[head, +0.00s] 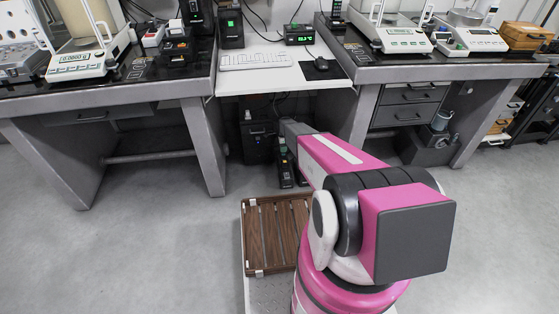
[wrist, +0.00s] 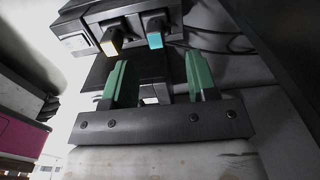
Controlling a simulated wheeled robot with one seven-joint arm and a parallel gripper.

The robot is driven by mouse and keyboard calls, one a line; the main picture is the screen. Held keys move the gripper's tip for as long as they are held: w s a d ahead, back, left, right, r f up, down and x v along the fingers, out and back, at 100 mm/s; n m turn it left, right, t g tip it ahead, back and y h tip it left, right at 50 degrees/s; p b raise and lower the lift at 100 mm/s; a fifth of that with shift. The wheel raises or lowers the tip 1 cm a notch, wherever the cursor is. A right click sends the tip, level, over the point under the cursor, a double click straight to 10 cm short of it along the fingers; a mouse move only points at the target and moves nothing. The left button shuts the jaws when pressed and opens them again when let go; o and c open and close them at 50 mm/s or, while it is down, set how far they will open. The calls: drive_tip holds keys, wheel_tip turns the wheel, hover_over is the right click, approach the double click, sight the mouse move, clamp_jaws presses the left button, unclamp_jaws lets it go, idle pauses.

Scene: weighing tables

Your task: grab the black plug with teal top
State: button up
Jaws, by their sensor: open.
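The black plug with the teal top (wrist: 154,38) sits in a dark socket block (wrist: 84,42) at the top of the wrist view, its teal face toward my gripper. A similar black plug with a yellow top (wrist: 112,40) is just to its left. My gripper (wrist: 157,68) is open and empty, its two green fingers spread apart. The teal top shows beyond the fingertips, between their lines and a little nearer the right finger. The fingers do not appear to touch either plug. In the head view my arm hides the gripper, and I cannot make out the teal plug there.
Dark cables (wrist: 215,42) run right of the socket block. In the head view a white desk (head: 275,78) with a keyboard (head: 254,60) stands between two dark weighing tables. Dark equipment (head: 257,138) sits beneath it. A slatted wooden tray (head: 258,236) lies left of my arm.

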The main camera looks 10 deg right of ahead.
sight(283, 155)
drive_tip(key=f, duration=0.7)
drive_tip(key=shift+s+d+f, duration=0.1)
drive_tip(key=shift+s, duration=0.2)
drive_tip(key=shift+c, duration=0.3)
clamp_jaws()
